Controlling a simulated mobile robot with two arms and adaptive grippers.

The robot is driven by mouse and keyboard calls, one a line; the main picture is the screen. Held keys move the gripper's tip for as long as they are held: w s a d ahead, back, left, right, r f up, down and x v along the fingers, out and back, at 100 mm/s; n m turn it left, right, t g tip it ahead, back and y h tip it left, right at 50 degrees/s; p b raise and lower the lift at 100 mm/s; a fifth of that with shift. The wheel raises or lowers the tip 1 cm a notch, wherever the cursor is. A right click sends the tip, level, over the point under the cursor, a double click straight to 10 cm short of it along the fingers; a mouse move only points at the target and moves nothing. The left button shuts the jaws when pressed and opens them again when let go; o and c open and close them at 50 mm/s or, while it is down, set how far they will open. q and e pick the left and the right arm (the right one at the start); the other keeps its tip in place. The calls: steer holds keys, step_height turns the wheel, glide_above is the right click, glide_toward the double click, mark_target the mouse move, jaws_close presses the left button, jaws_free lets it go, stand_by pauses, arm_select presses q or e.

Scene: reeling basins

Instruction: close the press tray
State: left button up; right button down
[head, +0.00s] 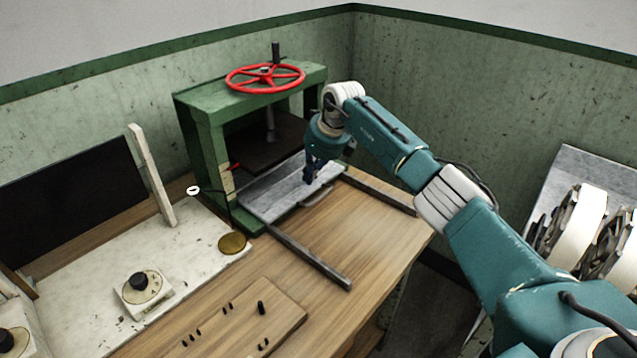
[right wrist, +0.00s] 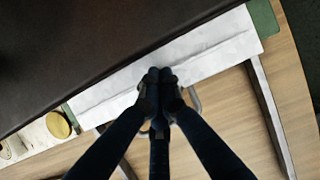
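The green press (head: 205,140) with a red handwheel (head: 265,77) stands at the back of the wooden table. Its flat grey metal tray (head: 268,198) sits low in the press, with its front part showing out past the dark plate (head: 268,143). A thin handle (head: 322,196) is on the tray's front edge. My right gripper (head: 311,178) points down at the tray. In the right wrist view its fingertips (right wrist: 159,76) are together over the pale tray (right wrist: 215,52), with the handle (right wrist: 194,99) partly hidden behind the fingers. I cannot tell whether they touch the tray. My left gripper is out of view.
Two dark rails (head: 310,258) (head: 380,192) run forward from the press over the table. A brass disc (head: 232,243) and a white board with a dial (head: 142,285) lie to the left. A peg board (head: 245,315) is in front. Reels (head: 585,225) stand at right.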

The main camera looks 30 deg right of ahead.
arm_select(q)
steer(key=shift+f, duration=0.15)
arm_select(e)
steer(key=shift+w+a+f, duration=0.2)
steer(key=shift+w, duration=0.05)
steer(key=shift+r, duration=0.1)
